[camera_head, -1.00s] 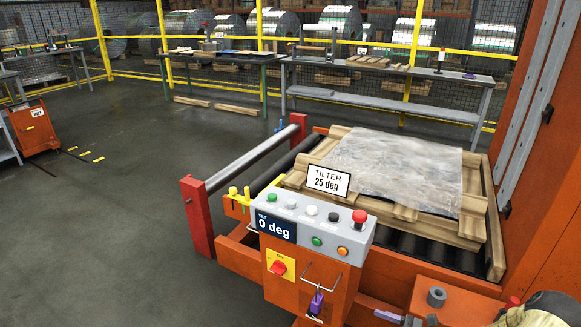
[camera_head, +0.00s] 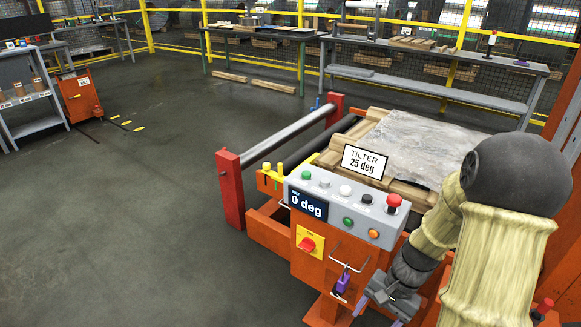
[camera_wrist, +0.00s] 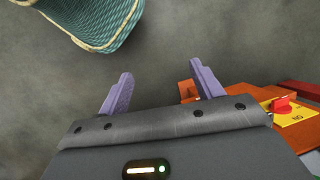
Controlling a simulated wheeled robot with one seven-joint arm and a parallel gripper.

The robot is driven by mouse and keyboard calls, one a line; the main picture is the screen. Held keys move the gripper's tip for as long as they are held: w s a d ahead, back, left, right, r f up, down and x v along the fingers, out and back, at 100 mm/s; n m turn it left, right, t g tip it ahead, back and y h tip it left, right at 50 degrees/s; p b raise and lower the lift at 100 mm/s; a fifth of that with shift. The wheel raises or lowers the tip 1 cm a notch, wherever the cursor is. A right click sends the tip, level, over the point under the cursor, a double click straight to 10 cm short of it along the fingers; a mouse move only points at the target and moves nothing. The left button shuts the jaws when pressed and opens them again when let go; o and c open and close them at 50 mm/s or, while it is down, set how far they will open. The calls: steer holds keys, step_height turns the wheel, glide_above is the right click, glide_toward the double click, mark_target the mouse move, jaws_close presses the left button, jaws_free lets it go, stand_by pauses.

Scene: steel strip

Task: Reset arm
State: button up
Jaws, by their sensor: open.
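My arm, in a cream sleeve, is folded at the right. The switch also shows in the wrist view (camera_wrist: 281,105).
The tilter bears a wooden pallet with a wrapped load (camera_head: 425,142) behind the control box. A red post (camera_head: 230,188) and roller bar stand left of it. A teal ribbed object (camera_wrist: 98,18) shows at the wrist view's top.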

steer(key=a+r+n+t+h+p, duration=0.2)
steer(key=r+n+p, duration=0.1)
steer(key=r+p, duration=1)
steer(key=s+a+r+n+t+h+p, duration=0.1)
steer(key=r+n+p, duration=0.3)
steer(key=r+p, duration=0.9)
step_height(320, 180, up, 9)
steer(key=shift+s+a+r+n+t+h+p, duration=0.25)
steer(key=shift+a+t+h+p, duration=0.2)
steer(key=shift+t, duration=0.25)
steer(key=shift+f, duration=0.1)
stand_by(1.7)
